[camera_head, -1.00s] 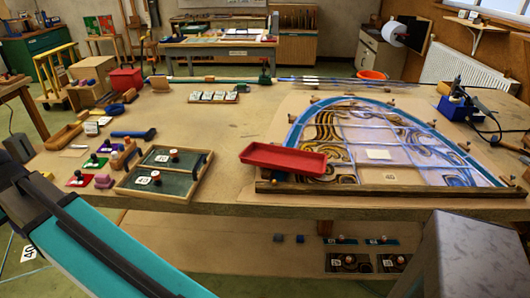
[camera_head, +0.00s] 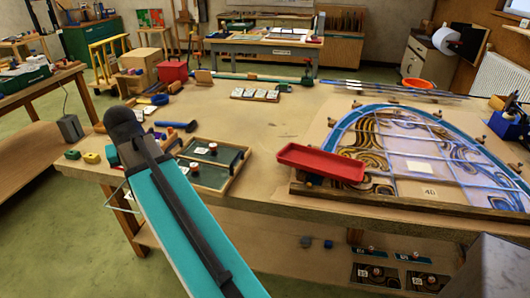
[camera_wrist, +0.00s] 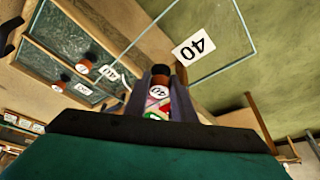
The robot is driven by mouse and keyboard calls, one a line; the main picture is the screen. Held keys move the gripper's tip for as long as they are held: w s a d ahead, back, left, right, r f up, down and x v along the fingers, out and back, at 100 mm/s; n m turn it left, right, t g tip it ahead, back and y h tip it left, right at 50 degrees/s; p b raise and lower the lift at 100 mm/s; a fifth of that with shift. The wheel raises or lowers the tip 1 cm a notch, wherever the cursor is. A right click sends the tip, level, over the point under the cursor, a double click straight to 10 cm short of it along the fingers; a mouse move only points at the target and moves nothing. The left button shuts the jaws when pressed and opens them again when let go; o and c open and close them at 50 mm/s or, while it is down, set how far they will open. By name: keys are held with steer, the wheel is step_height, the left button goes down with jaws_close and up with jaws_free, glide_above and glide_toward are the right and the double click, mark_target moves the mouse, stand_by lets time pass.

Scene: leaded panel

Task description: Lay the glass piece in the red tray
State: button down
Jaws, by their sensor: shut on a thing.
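The red tray (camera_head: 320,163) stands empty, overlapping the left end of the leaded panel (camera_head: 400,150). In the wrist view my gripper (camera_wrist: 160,88) is shut on a small dark-topped knob (camera_wrist: 160,72). The knob belongs to a clear glass piece with pale teal edges (camera_wrist: 254,52) and a white tag reading 40 (camera_wrist: 194,46). The glass hangs off the table's left front edge, over the floor. In the head view my arm hides the gripper; only a thin glass edge (camera_head: 117,200) shows. The tray is out of the wrist view.
A wooden tray with dark green compartments and knobs (camera_head: 235,186) lies near the table's front edge, between my arm and the red tray. Several small blocks and a blue-handled tool (camera_head: 176,125) lie nearby. The table's middle (camera_head: 280,118) is mostly clear.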

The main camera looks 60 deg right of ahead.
steer(key=s+d+m+g+h+p, duration=0.15)
steer(key=s+d+m, duration=0.35)
steer(key=s+d, duration=0.75)
steer(key=s+d+m+g+h+b, duration=0.15)
steer(key=s+d+m, duration=0.45)
steer(key=s+d, duration=0.65)
steer(key=s+d+m+g+y+p, duration=0.1)
steer(key=s+d+m, duration=0.4)
steer(key=s, duration=0.8)
steer(key=s+d+m+g+p, duration=0.1)
steer(key=s+d+m+g, duration=0.2)
steer(key=s, duration=1.1)
steer(key=d+m, duration=0.2)
steer(key=d, duration=0.2)
steer(key=shift+s+d+r+y, duration=0.2)
steer(key=shift+r+y, duration=0.1)
steer(key=shift+y, duration=0.1)
steer(key=w+d+f+p, duration=0.1)
steer(key=w+d+p, duration=0.3)
steer(key=w+d, duration=0.6)
steer(key=shift+w+f+p, duration=0.25)
steer(key=shift+w+p, duration=0.1)
steer(key=shift+w, duration=0.85)
steer(key=shift+f, duration=0.15)
